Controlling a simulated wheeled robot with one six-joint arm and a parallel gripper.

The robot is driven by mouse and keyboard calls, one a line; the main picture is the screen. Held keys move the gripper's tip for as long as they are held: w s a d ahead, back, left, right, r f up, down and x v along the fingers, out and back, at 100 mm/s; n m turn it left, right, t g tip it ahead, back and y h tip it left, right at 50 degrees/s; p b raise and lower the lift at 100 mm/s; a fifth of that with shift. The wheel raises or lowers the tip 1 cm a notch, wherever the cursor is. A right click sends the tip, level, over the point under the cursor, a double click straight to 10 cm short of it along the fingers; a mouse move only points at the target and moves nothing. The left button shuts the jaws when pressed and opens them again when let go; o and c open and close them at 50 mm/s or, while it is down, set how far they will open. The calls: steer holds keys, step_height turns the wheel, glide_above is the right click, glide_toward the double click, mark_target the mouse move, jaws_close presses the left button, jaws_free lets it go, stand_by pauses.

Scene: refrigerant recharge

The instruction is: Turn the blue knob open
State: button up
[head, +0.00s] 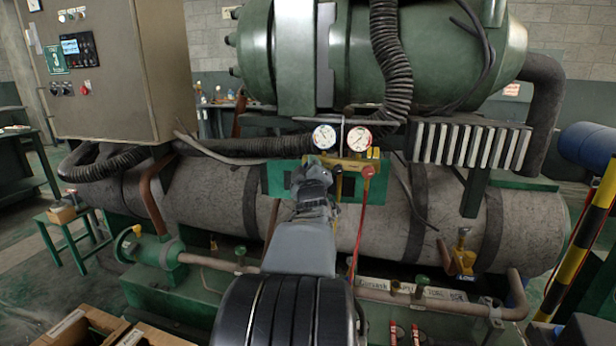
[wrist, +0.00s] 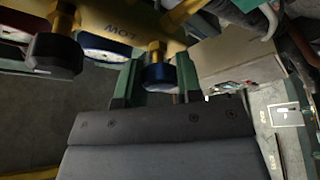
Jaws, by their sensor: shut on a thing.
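The blue knob (wrist: 160,76) sits on a short brass stem below the yellow manifold (wrist: 118,30), beside its "LOW" lettering, in the wrist view. My gripper (wrist: 158,66) has its two green fingers on either side of the knob and is shut on it. In the head view my gripper (head: 314,178) reaches up to the manifold under the gauges, and it hides the blue knob there. How far the knob is turned cannot be told.
A blue-rimmed gauge (head: 324,136) and a red-rimmed gauge (head: 359,138) stand above the manifold. A red knob (head: 368,172) and a red hose (head: 357,230) are close on the right. A dark knob (wrist: 54,56) shows in the wrist view. A large grey tank (head: 440,220) lies behind.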

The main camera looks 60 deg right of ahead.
steer(key=n+y, duration=0.1)
steer(key=n, duration=0.1)
steer(key=n+y, duration=0.1)
steer(key=n, duration=0.2)
steer(key=shift+s+r+n, duration=0.1)
steer(key=shift+r+n, duration=0.05)
steer(key=shift+n, duration=0.45)
steer(key=o, duration=0.7)
steer(key=shift+d, duration=0.15)
steer(key=shift+o, duration=1.1)
steer(key=p+v, duration=0.2)
steer(key=v, duration=1.2)
steer(key=shift+d+r, duration=0.1)
